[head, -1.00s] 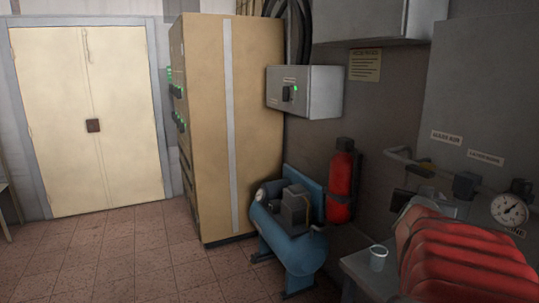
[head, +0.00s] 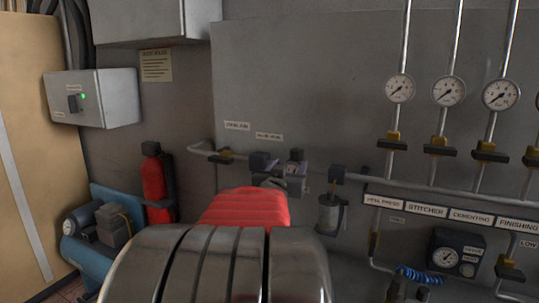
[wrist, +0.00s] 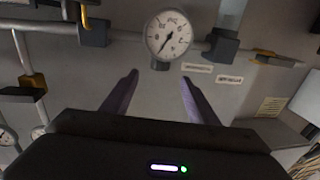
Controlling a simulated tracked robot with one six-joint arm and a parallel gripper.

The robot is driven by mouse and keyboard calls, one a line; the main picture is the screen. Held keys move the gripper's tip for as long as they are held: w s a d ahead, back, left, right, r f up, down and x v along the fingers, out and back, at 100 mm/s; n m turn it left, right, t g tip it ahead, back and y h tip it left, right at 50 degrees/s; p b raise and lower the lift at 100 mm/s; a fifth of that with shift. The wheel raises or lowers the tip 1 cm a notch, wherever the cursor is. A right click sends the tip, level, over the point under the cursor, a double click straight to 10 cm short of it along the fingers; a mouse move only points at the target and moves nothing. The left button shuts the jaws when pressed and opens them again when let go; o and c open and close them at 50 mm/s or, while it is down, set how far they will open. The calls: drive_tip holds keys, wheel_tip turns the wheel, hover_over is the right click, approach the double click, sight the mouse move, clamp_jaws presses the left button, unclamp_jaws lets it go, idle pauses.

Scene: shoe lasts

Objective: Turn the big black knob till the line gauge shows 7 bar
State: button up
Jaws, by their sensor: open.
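A round white gauge (wrist: 168,35) with a dark needle is at the top centre of the wrist view, which looks upside down. Its numbers are too small to read surely. A black block-like fitting (wrist: 222,45) is beside it on the pipe, and another dark fitting (wrist: 93,33) is on its other side. I cannot tell which of these is the big black knob. In the head view a dark fitting (head: 262,160) sits on the pipe above my arm.
Several gauges, one of them here (head: 446,90), stand on vertical pipes at right. A filter bowl (head: 329,214) hangs under the pipe. A small regulator panel (head: 459,254) is lower right. A red extinguisher (head: 155,185) and blue compressor (head: 90,255) are at left.

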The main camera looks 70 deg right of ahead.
sight(295, 156)
drive_tip(key=d, duration=1.3)
drive_tip(key=shift+w, duration=0.4)
drive_tip(key=shift+c, duration=0.6)
drive_tip(key=c, duration=0.9)
